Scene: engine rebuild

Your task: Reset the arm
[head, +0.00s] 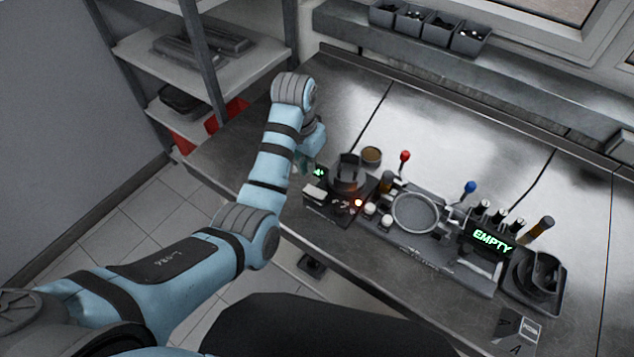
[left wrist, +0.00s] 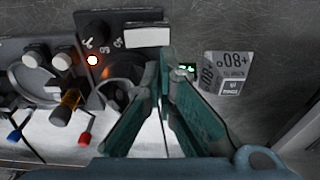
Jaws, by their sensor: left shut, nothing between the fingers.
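My left arm (head: 265,180) reaches in from the left over the left end of the bench. Its gripper is mostly hidden behind the arm in the head view, near the left end of the dark device. In the left wrist view the green fingers of my left gripper (left wrist: 168,62) come together at their tips, with nothing between them. My right gripper is not in view.
The bench (head: 400,120) holds a device with a round ring (head: 415,212), red (head: 405,156) and blue (head: 470,187) knobs, and a display reading EMPTY (head: 492,240). A dark holder (head: 540,275) stands at right. Shelves (head: 210,70) stand at left. The bench's back middle is clear.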

